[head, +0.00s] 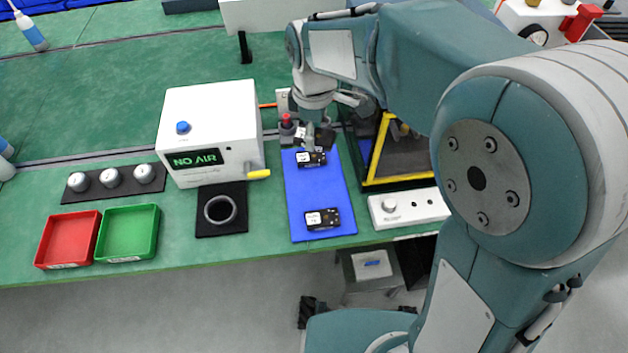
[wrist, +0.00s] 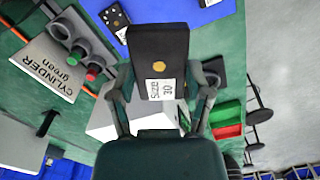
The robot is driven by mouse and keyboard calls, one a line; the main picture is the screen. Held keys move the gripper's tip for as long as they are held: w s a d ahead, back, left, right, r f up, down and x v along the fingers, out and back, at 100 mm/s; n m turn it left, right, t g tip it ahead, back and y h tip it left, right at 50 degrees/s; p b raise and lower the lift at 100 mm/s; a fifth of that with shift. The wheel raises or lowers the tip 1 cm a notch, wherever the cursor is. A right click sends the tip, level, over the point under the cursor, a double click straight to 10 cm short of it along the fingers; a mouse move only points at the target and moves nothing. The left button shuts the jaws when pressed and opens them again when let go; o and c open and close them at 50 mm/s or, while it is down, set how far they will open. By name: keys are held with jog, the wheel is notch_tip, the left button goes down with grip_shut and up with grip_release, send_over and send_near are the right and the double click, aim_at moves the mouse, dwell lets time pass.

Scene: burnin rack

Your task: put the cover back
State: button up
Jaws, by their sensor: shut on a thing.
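My gripper (head: 312,134) is over the far end of the blue mat in the head view. In the wrist view my gripper (wrist: 166,82) is shut on a black block (wrist: 158,52) with a gold dot and a "Size 30" label. In the head view this block (head: 326,139) is partly hidden by the fingers. A yellow-framed dark panel (head: 382,150) stands just right of the mat, partly behind my arm. I cannot tell for sure which thing is the cover.
Two black modules (head: 312,158) (head: 322,218) lie on the blue mat (head: 308,190). A red button (head: 286,119) is close to my gripper. Red (head: 68,240) and green (head: 128,232) trays sit at the front left.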

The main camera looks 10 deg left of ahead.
send_over(315, 188)
notch_tip(315, 188, down, 13)
jog(key=shift+r, duration=0.1)
jog(key=shift+f, duration=2.35)
jog(key=o, duration=1.1)
notch_tip(315, 188, up, 12)
jog(key=shift+r, duration=0.1)
